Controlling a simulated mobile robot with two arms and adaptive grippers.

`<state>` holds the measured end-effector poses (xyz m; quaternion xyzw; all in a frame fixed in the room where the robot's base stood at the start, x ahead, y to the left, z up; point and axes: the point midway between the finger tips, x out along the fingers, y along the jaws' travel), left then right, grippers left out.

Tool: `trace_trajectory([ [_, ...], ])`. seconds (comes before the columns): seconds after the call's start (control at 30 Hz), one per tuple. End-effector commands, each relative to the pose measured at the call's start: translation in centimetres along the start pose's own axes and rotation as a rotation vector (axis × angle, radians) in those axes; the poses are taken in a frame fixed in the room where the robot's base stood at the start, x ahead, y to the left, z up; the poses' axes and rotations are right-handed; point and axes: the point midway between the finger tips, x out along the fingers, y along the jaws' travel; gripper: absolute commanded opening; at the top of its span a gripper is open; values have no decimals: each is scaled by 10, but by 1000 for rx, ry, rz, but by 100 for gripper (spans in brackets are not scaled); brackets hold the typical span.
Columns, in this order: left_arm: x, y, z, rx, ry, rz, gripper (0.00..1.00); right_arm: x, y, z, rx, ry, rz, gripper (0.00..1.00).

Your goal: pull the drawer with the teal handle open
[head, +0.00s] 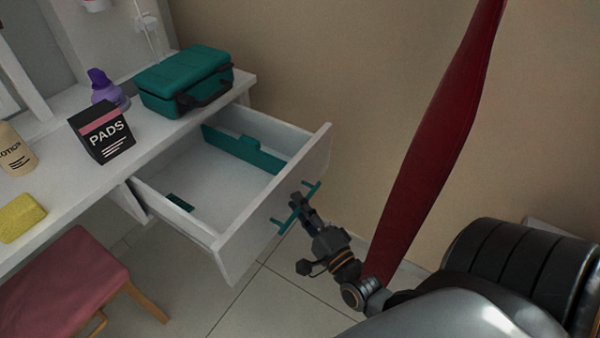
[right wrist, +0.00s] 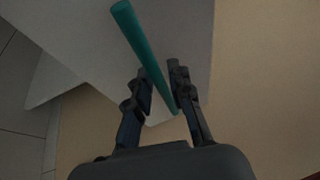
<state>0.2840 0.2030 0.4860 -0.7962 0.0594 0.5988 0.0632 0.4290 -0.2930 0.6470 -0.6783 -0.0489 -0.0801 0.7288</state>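The drawer (head: 232,253) with the teal handle (head: 279,226) stands well pulled out from the white wardrobe desk. Its inside shows, with a teal divider (head: 240,150) along the far side and a small dark teal piece (head: 180,202) near the front left. My right gripper (head: 297,205) is at the middle of the handle, in front of the drawer's face. In the right wrist view the teal bar (right wrist: 143,45) runs between the two fingers (right wrist: 161,85), which are close together on either side of it. My left gripper is not in view.
On the desk top (head: 75,185) stand a teal case (head: 185,80), a purple bottle (head: 107,90), a black PADS box (head: 101,132), a cream bottle (head: 14,150) and a yellow sponge (head: 20,217). A pink stool (head: 65,285) stands at lower left. The floor before the drawer is clear.

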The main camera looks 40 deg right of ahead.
Motion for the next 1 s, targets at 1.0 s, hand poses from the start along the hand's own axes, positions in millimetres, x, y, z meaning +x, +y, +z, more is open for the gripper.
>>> trace_trajectory([
  [1.0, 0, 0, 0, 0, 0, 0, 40, -120, 0, 0, 0, -1, 1, 20],
])
